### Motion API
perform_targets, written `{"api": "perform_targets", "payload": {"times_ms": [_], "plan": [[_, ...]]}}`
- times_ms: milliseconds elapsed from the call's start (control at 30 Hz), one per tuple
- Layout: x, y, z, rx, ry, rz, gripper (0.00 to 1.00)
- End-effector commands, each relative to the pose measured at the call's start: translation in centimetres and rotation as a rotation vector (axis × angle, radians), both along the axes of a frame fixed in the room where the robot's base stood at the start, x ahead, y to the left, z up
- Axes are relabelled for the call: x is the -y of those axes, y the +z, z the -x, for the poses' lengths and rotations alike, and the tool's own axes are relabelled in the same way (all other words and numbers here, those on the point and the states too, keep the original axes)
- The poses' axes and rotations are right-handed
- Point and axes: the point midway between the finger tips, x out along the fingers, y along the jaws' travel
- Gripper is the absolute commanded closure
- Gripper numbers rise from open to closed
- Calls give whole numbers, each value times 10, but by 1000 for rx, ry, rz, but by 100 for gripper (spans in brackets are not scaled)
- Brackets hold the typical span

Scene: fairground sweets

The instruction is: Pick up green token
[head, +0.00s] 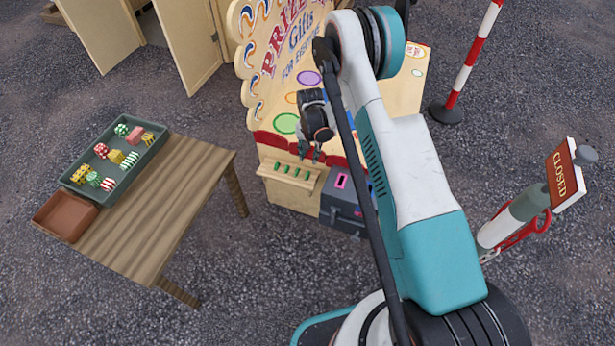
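My gripper (311,155) points down just above and behind the right end of this row, in front of the stall's red trim. Its two dark fingers look apart, with nothing visible between them. It does not appear to touch a token. My arm hides part of the stall to the right.
A dark box (345,215) with a pink-edged slot stands right of the ledge. A wooden table (165,215) at left holds a green tray (150,160) of sweets and an empty brown tray (66,214). A striped post (470,65) and a closed sign (563,175) stand right.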

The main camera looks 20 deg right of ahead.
Motion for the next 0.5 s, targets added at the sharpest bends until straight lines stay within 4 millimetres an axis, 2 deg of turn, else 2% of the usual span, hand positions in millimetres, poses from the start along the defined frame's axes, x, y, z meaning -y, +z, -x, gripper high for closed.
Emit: {"api": "perform_targets", "payload": {"times_ms": [33, 200, 300, 500], "plan": [[0, -15, 0, 0, 0, 0, 68], [-1, -44, 0, 1, 1, 1, 68], [-1, -55, -1, 1, 1, 1, 68], [-1, -63, -1, 1, 1, 0, 68]]}}
